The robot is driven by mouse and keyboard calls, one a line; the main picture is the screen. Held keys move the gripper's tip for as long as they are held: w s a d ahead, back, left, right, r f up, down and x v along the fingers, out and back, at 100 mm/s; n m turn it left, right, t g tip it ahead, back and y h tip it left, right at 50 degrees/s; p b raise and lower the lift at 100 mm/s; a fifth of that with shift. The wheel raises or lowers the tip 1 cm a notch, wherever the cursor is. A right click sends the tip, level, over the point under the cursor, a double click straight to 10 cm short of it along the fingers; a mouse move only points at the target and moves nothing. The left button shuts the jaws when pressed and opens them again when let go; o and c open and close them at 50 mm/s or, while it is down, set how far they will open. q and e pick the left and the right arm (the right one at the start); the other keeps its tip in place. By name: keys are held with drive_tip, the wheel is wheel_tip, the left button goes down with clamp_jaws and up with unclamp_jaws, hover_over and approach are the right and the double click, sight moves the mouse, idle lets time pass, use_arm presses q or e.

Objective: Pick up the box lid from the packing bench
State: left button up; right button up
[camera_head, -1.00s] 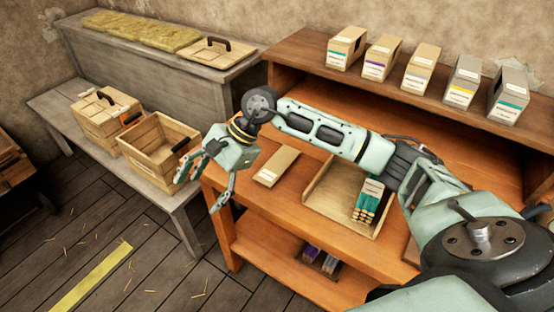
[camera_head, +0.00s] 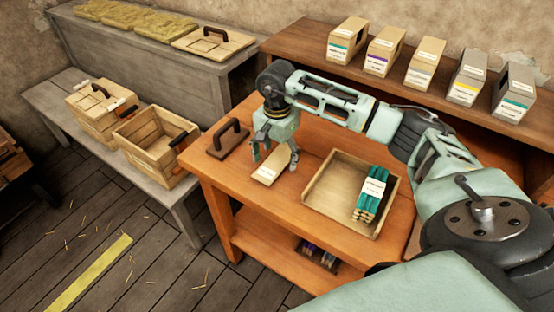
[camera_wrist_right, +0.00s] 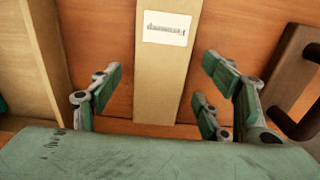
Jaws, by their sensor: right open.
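A flat pale wooden lid (camera_head: 213,41) with a dark handle lies on the raised grey shelf at the back left. A similar lid (camera_head: 95,98) with a dark handle sits on a closed wooden box on the lower grey bench. My right gripper (camera_head: 274,160) is open and empty, pointing down over a tan carton (camera_head: 267,172) on the orange table, well apart from both lids. In the right wrist view its open fingers (camera_wrist_right: 160,95) straddle the labelled carton (camera_wrist_right: 165,75); contact cannot be told. My left gripper is not in view.
An open wooden box (camera_head: 150,150) stands beside the closed one. A dark handled block (camera_head: 228,140) and a tray (camera_head: 325,190) holding green-wrapped sticks (camera_head: 371,190) are on the orange table. Several cartons line the upper shelf. Straw pads (camera_head: 150,22) lie left of the shelf lid.

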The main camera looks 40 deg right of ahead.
drive_tip(key=shift+f, duration=0.35)
drive_tip(key=shift+c, duration=0.4)
drive_tip(key=c, duration=1.1)
drive_tip(key=shift+c, duration=0.2)
drive_tip(key=shift+r, duration=0.2)
